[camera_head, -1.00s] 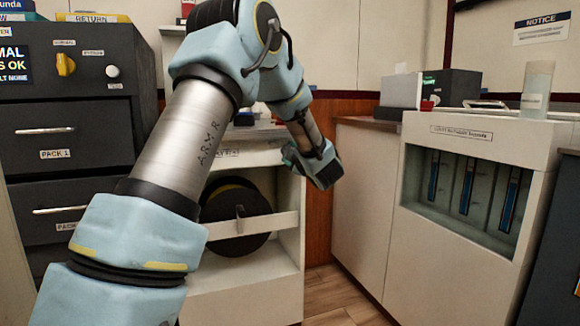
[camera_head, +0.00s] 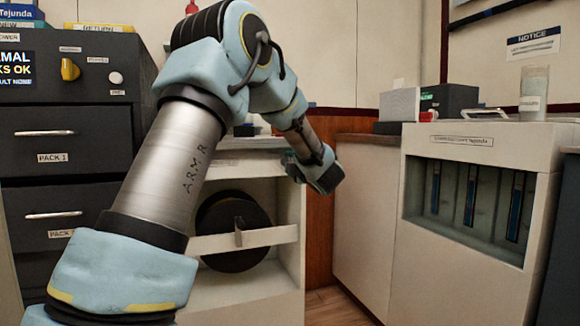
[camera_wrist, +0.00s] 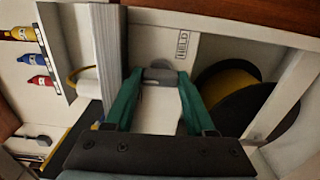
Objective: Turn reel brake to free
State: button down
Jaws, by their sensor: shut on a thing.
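A black reel (camera_head: 235,212) sits in the open bay of a white cabinet (camera_head: 255,288) in the head view. In the wrist view the reel (camera_wrist: 245,100) shows at the right with a yellow band on it. My gripper (camera_wrist: 160,75) has green fingers shut on a short grey handle (camera_wrist: 160,74) beside the cabinet's white panel. I take this handle for the reel brake. A label reading HELD (camera_wrist: 182,45) is on the panel just beyond the fingertips. In the head view my gripper (camera_head: 318,172) is at the cabinet's right side, and the handle is hidden there.
Dark drawers (camera_head: 65,150) with a yellow knob (camera_head: 69,69) stand at the left. A white counter unit (camera_head: 470,265) with a recessed window stands at the right. Several small coloured bottles (camera_wrist: 39,80) show at the left of the wrist view. A white bar (camera_head: 270,236) crosses the reel.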

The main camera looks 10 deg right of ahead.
jog(key=shift+c, duration=1.2)
grip_release()
jog(key=shift+r+p, duration=0.1)
jog(key=shift+p, duration=0.2)
